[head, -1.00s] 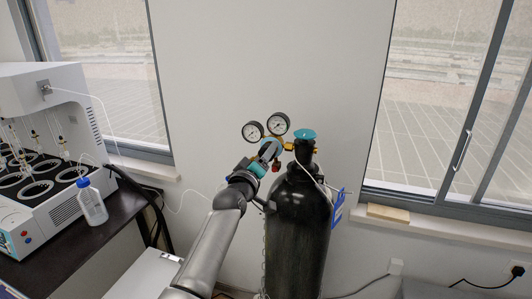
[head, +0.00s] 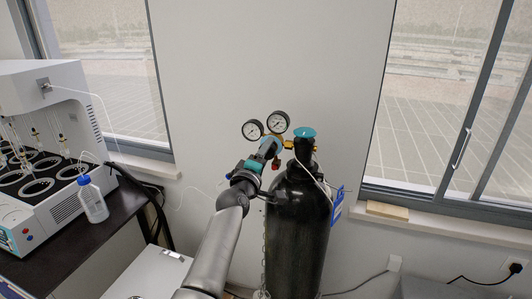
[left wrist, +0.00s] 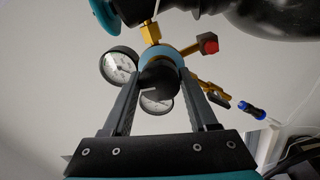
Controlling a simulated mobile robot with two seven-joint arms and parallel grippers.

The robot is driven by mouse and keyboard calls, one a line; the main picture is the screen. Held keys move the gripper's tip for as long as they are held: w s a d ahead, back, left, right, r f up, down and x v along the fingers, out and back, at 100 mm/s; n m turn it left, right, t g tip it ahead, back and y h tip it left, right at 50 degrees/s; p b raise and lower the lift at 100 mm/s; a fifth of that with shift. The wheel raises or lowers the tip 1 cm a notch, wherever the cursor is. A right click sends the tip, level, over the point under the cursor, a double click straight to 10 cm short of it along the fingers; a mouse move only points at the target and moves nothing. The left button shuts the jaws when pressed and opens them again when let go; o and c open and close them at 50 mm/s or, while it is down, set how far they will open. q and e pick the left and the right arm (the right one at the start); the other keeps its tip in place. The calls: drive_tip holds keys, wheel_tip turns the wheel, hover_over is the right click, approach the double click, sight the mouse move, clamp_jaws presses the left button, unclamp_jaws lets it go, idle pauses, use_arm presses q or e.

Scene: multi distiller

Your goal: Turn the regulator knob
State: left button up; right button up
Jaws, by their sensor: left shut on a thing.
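The regulator is mounted beside the top of a black gas cylinder (head: 297,225). It has two round gauges (head: 252,130) and brass fittings; its gauges also show in the left wrist view (left wrist: 119,66). The dark, round regulator knob (left wrist: 158,77) sits between the fingers of my left gripper (left wrist: 160,80), which is shut on it. In the head view my left gripper (head: 268,149) reaches the regulator from the front left and mostly hides the knob. My right gripper is not in view.
A teal cylinder valve (head: 304,132) tops the cylinder, right of my gripper. A blue tag (head: 337,207) hangs at its side. At left, a white distiller (head: 45,110) and a blue-capped bottle (head: 92,200) stand on a dark bench. Windows flank the plain wall.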

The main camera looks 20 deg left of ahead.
use_arm(q)
drive_tip(key=o, duration=1.4)
drive_tip(key=shift+c, duration=0.2)
drive_tip(key=shift+s, duration=0.1)
drive_tip(key=s, duration=1.5)
drive_tip(key=shift+a+f, duration=0.3)
drive_tip(key=shift+f, duration=0.15)
